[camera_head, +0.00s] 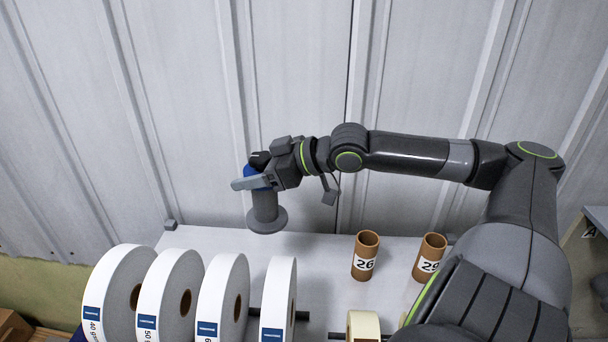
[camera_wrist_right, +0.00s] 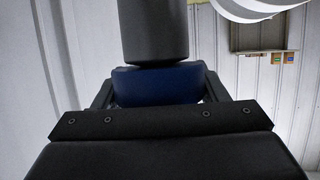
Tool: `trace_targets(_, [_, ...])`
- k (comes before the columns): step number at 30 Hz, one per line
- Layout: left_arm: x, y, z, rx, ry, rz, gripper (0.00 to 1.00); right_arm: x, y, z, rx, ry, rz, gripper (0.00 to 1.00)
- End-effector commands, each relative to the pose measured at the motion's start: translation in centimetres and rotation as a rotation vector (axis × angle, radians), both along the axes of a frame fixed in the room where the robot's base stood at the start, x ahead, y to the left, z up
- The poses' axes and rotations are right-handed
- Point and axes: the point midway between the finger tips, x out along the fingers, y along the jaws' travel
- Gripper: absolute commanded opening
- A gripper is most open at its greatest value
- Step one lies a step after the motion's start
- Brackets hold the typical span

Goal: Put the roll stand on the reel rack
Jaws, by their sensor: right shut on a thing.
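The roll stand (camera_head: 266,213) is a grey post with a wide round foot and a blue part at its top. My right gripper (camera_head: 253,182) is shut on the blue part and holds the stand roughly upright, near the back edge of the white table top. In the right wrist view the blue part (camera_wrist_right: 158,86) sits between the fingers, with the grey post (camera_wrist_right: 153,30) beyond it. The reel rack holds several large white paper rolls (camera_head: 226,295) in a row at the front left; its bars (camera_head: 303,316) show only in part. My left gripper is not in view.
Two brown cardboard tubes, marked 26 (camera_head: 364,265) and 29 (camera_head: 428,266), stand on the white table (camera_head: 325,250) at the right. A small cream roll (camera_head: 363,327) is at the front. A corrugated grey wall (camera_head: 290,70) rises close behind the table.

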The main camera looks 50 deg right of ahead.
Motion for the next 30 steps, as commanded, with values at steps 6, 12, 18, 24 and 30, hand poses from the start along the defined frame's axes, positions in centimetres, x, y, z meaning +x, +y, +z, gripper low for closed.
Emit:
trace_targets(6, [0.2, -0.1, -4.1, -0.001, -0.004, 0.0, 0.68, 0.0, 0.0, -4.8, 0.002, -0.003, 0.0, 0.0])
trace_targets(12, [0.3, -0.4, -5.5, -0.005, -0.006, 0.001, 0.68, 0.0, 0.0, -6.6, 0.001, -0.003, 0.0, 0.0])
trace_targets(18, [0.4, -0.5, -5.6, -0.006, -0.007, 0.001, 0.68, 0.0, 0.0, -7.9, 0.006, -0.002, -0.001, 0.0])
trace_targets(24, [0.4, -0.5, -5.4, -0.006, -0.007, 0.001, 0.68, 0.0, 0.1, -10.5, 0.007, -0.003, -0.001, 0.0])
trace_targets(30, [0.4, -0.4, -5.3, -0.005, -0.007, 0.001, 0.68, 0.0, 0.1, -12.2, 0.003, -0.003, 0.0, 0.0])
